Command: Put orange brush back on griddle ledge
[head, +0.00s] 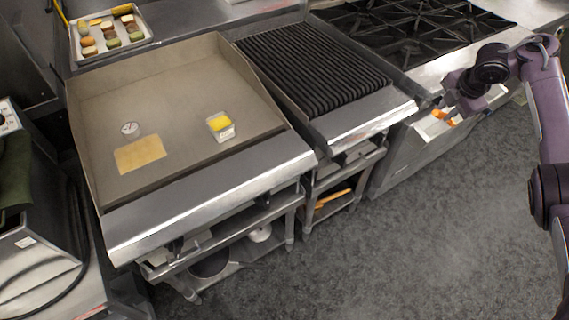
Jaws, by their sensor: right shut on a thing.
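My right gripper (441,103) is at the right, beside the front right corner of the grill and in front of the burner range. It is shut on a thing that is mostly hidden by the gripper. Small orange parts, probably of the orange brush (438,114), show just below it. The griddle (160,80) is at the left, and its bare steel front ledge (210,195) is well to the left of the gripper. My left gripper is not in view.
On the griddle lie a yellow slab (139,154), a small round dial (130,129) and a clear container (221,127) with yellow contents. The ribbed grill (310,70) stands between griddle and range. An orange-brown long item (332,198) lies on the shelf below. Floor in front is clear.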

